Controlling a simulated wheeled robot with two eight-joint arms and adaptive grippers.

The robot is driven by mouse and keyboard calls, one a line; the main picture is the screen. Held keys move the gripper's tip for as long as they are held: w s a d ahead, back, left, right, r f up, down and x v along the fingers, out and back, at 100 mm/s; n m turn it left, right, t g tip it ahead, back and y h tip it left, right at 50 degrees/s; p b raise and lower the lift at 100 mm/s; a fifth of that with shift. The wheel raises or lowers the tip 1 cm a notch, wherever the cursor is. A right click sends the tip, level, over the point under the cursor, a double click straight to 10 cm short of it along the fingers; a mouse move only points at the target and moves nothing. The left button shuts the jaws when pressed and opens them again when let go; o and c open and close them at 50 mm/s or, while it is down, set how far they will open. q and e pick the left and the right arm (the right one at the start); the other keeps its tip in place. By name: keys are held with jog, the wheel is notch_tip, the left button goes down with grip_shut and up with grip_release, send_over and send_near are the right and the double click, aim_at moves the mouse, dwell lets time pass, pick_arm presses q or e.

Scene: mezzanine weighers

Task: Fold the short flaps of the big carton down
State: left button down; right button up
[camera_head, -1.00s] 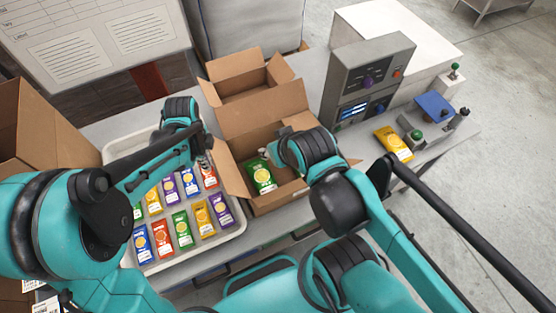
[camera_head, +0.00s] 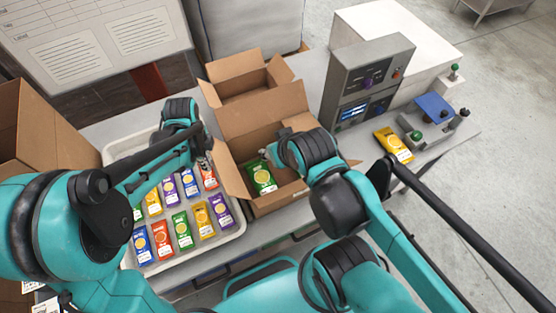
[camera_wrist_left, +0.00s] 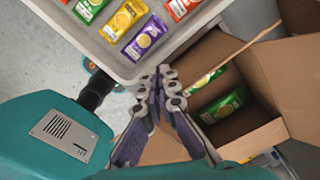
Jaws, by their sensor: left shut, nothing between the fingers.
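The big carton (camera_head: 292,196) stands open on the table, with a green packet (camera_head: 263,179) inside. Its left short flap (camera_head: 229,171) sticks up and outward; its back long flap (camera_head: 265,112) stands up. A bit of the right flap (camera_head: 352,162) shows behind my right arm. My left gripper (camera_head: 205,158) is shut and empty, just left of the left flap. In the left wrist view its fingers (camera_wrist_left: 163,75) are beside the carton (camera_wrist_left: 255,137), where green packets (camera_wrist_left: 222,106) show. My right gripper (camera_head: 267,153) is over the carton, its fingers too small and hidden to read.
A white tray (camera_head: 240,228) of colourful packets lies left of the carton. A smaller open carton (camera_head: 252,88) stands behind it. A grey weigher box (camera_head: 372,65) stands to the right, near a yellow packet (camera_head: 393,144). Another carton (camera_head: 45,130) is at far left.

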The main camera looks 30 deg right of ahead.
aim_at(217, 162)
pick_arm(q)
jog(key=shift+d, duration=0.1)
jog(key=shift+d+r, duration=0.2)
jog(key=shift+d, duration=1.35)
jog(key=shift+s+d, duration=0.1)
jog(key=shift+d, duration=0.55)
jog(key=shift+d, duration=0.5)
jog(key=d, duration=0.5)
jog(key=shift+r+b, duration=0.3)
jog(key=shift+b, duration=0.05)
